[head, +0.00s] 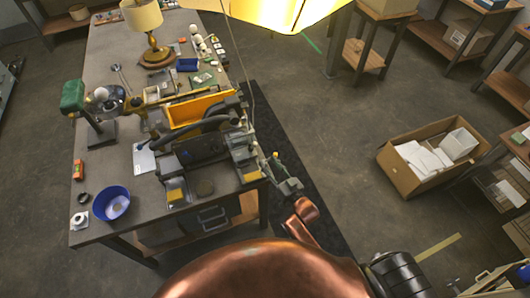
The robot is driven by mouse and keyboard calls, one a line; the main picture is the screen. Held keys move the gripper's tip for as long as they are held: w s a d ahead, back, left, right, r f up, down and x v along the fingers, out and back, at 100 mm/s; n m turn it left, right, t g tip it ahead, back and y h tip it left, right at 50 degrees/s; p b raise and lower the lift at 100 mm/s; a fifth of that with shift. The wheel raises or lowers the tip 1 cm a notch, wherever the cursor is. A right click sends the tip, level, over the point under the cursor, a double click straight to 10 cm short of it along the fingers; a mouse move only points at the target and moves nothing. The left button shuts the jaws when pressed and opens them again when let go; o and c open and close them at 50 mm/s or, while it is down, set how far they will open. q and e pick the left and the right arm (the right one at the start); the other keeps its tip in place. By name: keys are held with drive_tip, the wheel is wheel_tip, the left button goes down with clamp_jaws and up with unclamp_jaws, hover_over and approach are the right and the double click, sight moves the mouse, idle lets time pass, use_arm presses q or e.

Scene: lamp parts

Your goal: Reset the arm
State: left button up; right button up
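The copper-coloured arm rises from the bottom of the head view beside the workbench's right edge. My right gripper (280,170) is small and grey at its end, just off the bench edge and close to the dark machine (205,150). Its fingers are too small to tell whether they are apart, and I see nothing clearly held. My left gripper is not in view. A table lamp (155,55) with a cream shade and brass base stands upright at the far end of the workbench (115,215).
A blue bowl (112,203) and a green tool (75,97) are on the bench's left side. A yellow tray (195,108) sits behind the machine. A lit hanging shade (280,10) is at the top. An open cardboard box (410,183) lies on the floor right, with clear floor around it.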

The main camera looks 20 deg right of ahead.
drive_tip(key=s+d+f+g+h, duration=0.2)
drive_tip(key=s+d+f+g, duration=0.15)
drive_tip(key=s, duration=0.25)
drive_tip(key=s+d+f+g+h, duration=0.2)
drive_tip(key=s+d+g, duration=0.25)
drive_tip(key=s, duration=0.25)
drive_tip(key=s+d+g, duration=0.2)
drive_tip(key=s+g, duration=0.1)
drive_tip(key=s, duration=0.7)
drive_tip(key=s+d+g, duration=0.3)
drive_tip(key=s, duration=0.8)
wheel_tip(320, 180, down, 31)
drive_tip(key=s+a+g+b, duration=0.1)
drive_tip(key=a+b, duration=0.1)
drive_tip(key=b, duration=0.1)
drive_tip(key=s+f+n+g+b, duration=0.1)
drive_tip(key=s+f, duration=1.9)
drive_tip(key=shift+f+g+b, duration=0.3)
drive_tip(key=shift+f+b, duration=0.05)
